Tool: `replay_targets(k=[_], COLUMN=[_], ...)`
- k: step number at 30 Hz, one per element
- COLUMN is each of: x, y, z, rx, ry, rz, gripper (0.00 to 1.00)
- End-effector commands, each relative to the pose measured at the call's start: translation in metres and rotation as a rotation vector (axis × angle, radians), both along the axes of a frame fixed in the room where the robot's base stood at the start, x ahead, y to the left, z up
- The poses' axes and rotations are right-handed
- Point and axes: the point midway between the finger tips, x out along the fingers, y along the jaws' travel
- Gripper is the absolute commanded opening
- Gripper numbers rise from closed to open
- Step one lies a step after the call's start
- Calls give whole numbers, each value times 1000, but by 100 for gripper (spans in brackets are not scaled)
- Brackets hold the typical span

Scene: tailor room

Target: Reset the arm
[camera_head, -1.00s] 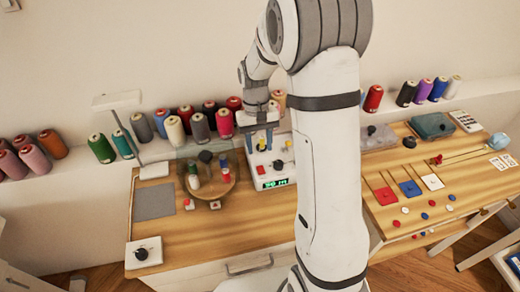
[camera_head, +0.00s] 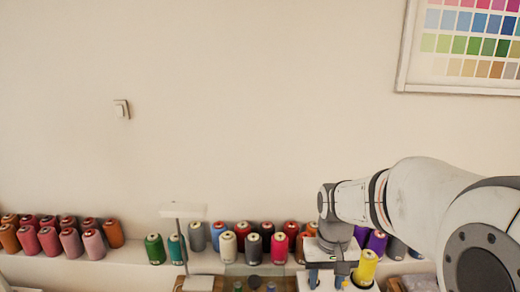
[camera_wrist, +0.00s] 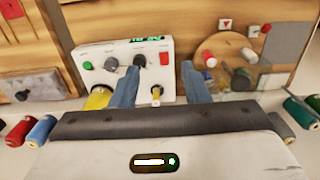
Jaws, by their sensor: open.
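My gripper (camera_head: 326,280) is at the lower right of the head view, at the end of my white arm, with its blue fingers pointing down. In the wrist view my gripper (camera_wrist: 160,88) has its two blue fingers wide apart, with nothing held between them. Beyond the fingers is a white control box (camera_wrist: 105,50) with knobs, a red switch and a green display. A small yellow-topped peg (camera_wrist: 156,92) on the box shows between the fingers. Whether the fingertips touch the box cannot be told.
Thread spools (camera_head: 240,236) line a white ledge (camera_head: 135,252) along the wall. A yellow spool (camera_head: 366,267) shows close beside my gripper. A white lamp (camera_head: 183,210) stands left of it. A round wooden stand (camera_wrist: 212,45) with small spools is right of the box.

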Motion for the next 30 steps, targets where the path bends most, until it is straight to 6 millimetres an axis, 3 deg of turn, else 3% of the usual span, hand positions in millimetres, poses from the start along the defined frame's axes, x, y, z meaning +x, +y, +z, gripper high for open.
replay_targets(k=[6,15,21,30], x=[-47,-97,-108,-108], y=[-2,-3,-3,-3], z=[28,41,42,42], rx=[-1,-2,-4,-4], ry=[-122,-253,-281,-281], rz=[-1,-1,-1,-1], gripper=[42,42,42,42])
